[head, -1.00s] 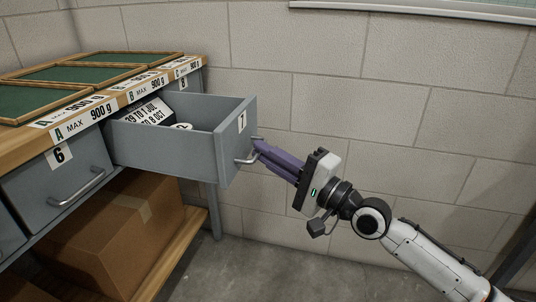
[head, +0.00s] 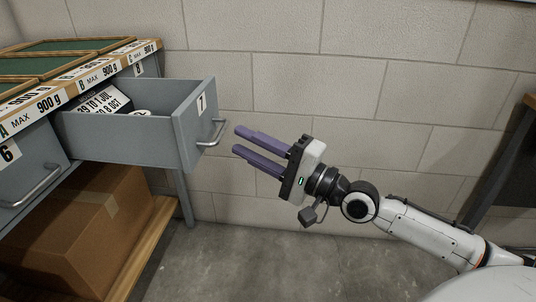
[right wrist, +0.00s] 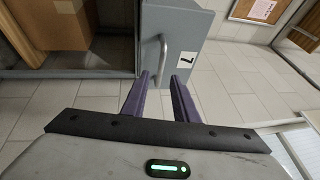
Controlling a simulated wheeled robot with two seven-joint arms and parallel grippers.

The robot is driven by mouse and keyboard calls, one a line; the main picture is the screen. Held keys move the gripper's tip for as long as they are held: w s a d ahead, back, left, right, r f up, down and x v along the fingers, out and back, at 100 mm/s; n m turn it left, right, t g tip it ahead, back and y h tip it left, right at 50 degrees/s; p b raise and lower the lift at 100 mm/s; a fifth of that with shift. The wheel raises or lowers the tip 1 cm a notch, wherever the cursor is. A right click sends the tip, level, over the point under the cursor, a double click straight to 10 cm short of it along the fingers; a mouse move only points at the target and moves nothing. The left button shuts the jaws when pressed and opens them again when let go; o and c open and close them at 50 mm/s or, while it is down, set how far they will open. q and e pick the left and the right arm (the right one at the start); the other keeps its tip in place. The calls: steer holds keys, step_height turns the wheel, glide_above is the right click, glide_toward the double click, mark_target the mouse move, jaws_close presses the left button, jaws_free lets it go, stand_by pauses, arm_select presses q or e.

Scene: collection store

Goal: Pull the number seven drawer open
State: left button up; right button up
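The number seven drawer (head: 184,140) stands pulled well out of the grey cabinet in the head view. A label "7" and a bar handle (head: 213,133) are on its front. Cards with dates (head: 103,101) lie inside. My right gripper (head: 239,141) is open and empty, a short way to the right of the handle. In the right wrist view the drawer front (right wrist: 186,40) and handle (right wrist: 162,55) show ahead of the two parted purple fingers (right wrist: 158,85). My left gripper is not in view.
Drawer six (head: 30,178) is shut at the left. Green-topped trays (head: 60,50) lie on the wooden bench top. A cardboard box (head: 80,230) sits on the shelf below. A dark piece of furniture (head: 500,165) stands at the right. The floor between is clear.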

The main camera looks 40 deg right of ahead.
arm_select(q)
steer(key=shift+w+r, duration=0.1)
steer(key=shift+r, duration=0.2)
arm_select(e)
steer(key=shift+v, duration=2.85)
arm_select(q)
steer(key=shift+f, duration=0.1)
